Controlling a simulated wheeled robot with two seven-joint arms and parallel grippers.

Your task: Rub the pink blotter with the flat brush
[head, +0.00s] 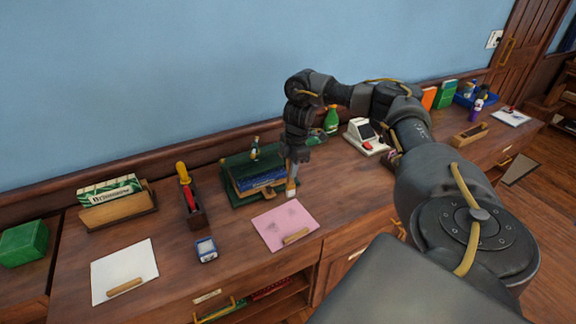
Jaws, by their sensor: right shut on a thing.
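The pink blotter (272,228) lies flat near the front edge of the wooden counter, with faint grey smudges on it. A small tan wooden piece (296,236) lies on its front part. My right gripper (293,164) points down behind the blotter and is shut on the flat brush (291,185). The brush hangs downward, its pale lower end close to the blotter's back edge. I cannot tell whether it touches the counter or the blotter. The gripper hides the brush's upper part. My left gripper is out of view.
A green tray with books (238,196) stands just left of the brush. A dark box with tools (193,212), a blue-and-white item (206,249) and a white sheet (112,262) lie farther left. A green bottle (331,121) and a white machine (361,138) stand behind, to the right.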

